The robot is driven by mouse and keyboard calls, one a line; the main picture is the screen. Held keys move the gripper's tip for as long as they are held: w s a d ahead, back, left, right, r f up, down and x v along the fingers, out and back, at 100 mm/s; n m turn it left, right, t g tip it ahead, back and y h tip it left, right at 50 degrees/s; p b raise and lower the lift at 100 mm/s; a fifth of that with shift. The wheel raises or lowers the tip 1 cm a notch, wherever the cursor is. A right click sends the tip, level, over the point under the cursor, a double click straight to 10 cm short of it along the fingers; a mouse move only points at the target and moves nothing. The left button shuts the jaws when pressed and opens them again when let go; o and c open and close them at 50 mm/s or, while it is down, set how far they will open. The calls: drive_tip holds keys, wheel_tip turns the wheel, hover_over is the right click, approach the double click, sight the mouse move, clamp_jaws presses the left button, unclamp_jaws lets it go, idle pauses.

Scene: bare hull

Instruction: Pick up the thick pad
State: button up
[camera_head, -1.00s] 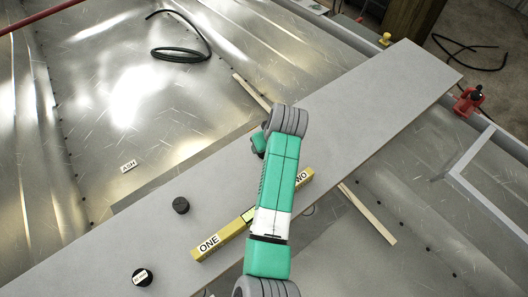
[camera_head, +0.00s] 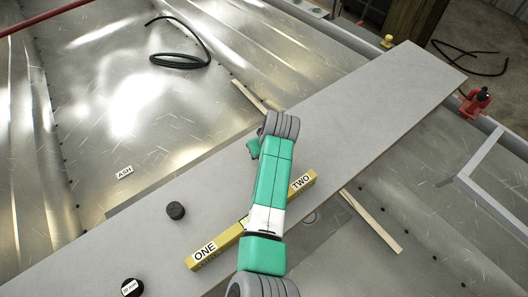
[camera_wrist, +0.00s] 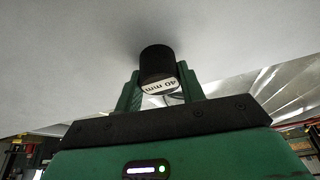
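A black round pad (camera_wrist: 157,66) with a white label reading 40 mm shows in the wrist view. It is between or just beyond the tips of the green fingers of my gripper (camera_wrist: 160,84), against a grey surface. I cannot tell whether the fingers press on it. In the head view my arm hides the gripper's fingers and any pad at them. Two other black pads show there, apart from the arm: one (camera_head: 175,210) on the grey board, and one (camera_head: 132,287) at the lower left with a white label too small to read surely.
The long grey board (camera_head: 375,100) runs diagonally across the metal hull floor. A yellow bar (camera_head: 222,245) marked ONE and TWO lies on it, partly under my arm. A wooden strip (camera_head: 372,222), a black hose (camera_head: 180,60), a red item (camera_head: 475,102) and an ASH label (camera_head: 125,172) lie around.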

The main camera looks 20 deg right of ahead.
drive_tip(key=shift+c, duration=0.7)
